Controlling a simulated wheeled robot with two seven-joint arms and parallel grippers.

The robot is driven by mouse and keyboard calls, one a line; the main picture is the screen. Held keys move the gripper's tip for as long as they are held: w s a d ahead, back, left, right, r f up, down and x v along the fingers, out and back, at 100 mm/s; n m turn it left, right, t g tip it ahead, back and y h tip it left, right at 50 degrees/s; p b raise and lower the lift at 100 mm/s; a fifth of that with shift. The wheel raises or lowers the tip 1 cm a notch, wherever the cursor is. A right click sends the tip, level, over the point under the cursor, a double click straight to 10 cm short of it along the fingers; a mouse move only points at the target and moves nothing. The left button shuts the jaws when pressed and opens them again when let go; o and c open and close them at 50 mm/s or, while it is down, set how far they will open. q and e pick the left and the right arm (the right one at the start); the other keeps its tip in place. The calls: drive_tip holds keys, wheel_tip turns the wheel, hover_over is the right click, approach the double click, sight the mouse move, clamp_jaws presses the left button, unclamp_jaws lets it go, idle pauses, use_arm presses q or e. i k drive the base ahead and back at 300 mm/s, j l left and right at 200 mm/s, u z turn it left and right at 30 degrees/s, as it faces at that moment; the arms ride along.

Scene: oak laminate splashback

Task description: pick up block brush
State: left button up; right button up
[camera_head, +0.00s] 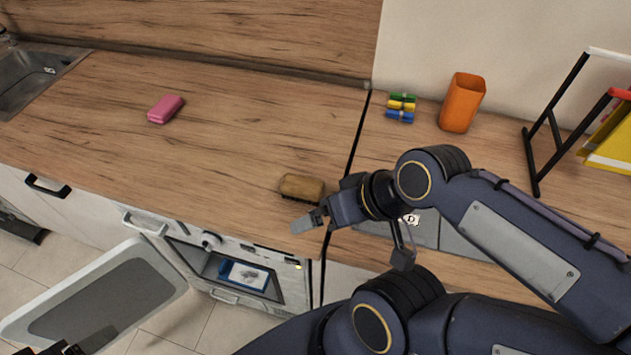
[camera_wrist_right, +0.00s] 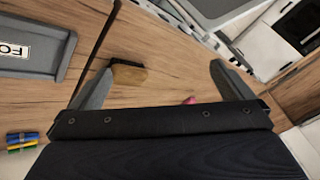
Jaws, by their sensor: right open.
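The block brush (camera_head: 302,187) has a tan wooden back and dark bristles. It lies on the wooden worktop near the front edge, left of the black seam. My right gripper (camera_head: 312,220) is just in front of it in the head view, with a grey finger showing. In the right wrist view my right gripper (camera_wrist_right: 162,82) is open and empty. The brush (camera_wrist_right: 128,74) shows beside its left finger, which overlaps the brush's end; I cannot tell if they touch. Dark parts at the head view's lower left corner look like my left gripper (camera_head: 62,349); its jaws cannot be made out.
A pink soap-like block (camera_head: 166,109) lies at the back left. Coloured pegs (camera_head: 401,107), an orange cup (camera_head: 462,102) and a black rack (camera_head: 541,140) stand right of the seam. An appliance door (camera_head: 100,300) hangs open below the front edge.

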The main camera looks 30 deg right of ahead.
sight(293, 185)
drive_tip(key=z, duration=1.35)
drive_tip(key=l+z, duration=0.5)
drive_tip(key=l, duration=0.2)
drive_tip(key=i, duration=0.05)
